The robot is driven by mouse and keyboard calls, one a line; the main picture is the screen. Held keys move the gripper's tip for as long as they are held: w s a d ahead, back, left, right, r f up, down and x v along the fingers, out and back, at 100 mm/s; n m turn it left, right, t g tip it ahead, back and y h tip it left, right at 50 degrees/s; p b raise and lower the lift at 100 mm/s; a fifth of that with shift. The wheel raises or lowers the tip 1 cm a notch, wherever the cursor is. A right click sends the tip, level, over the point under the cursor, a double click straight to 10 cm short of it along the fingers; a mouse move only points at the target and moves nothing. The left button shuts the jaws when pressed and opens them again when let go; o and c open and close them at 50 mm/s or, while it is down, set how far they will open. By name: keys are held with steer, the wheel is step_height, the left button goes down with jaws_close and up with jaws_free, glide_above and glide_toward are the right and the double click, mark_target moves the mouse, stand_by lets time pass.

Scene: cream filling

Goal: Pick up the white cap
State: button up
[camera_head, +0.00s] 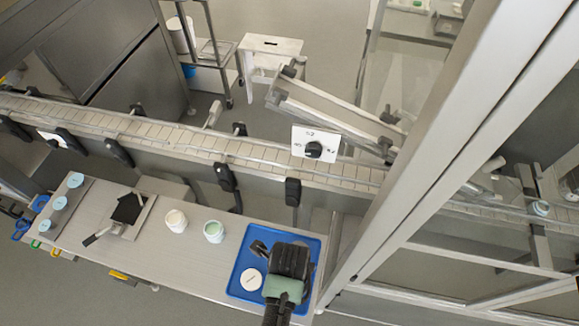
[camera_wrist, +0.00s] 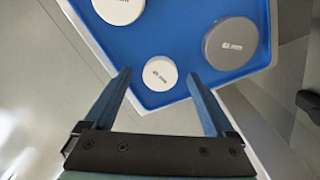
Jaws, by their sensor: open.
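Three round caps lie on a blue tray (camera_wrist: 190,20). A large white cap (camera_wrist: 118,9) is at the top left of the wrist view, cut off by the edge. A small white cap (camera_wrist: 160,73) is near the tray's edge, and a grey cap (camera_wrist: 230,42) is at the right. My gripper (camera_wrist: 157,76) is open, its fingers apart on either side of the small white cap in this view; I see no contact. In the head view my gripper (camera_head: 289,262) is over the tray and hides part of it; one white cap (camera_head: 251,280) shows beside it.
On the metal table, a white tub (camera_head: 176,221) and another tub with a pale green top (camera_head: 213,231) stand left of the tray. A black scoop-like tool (camera_head: 127,208) lies further left. A conveyor (camera_head: 240,154) runs behind, and a thick metal post (camera_head: 420,150) rises at the right.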

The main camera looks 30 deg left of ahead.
steer(key=shift+f, duration=0.2)
steer(key=c, duration=1.4)
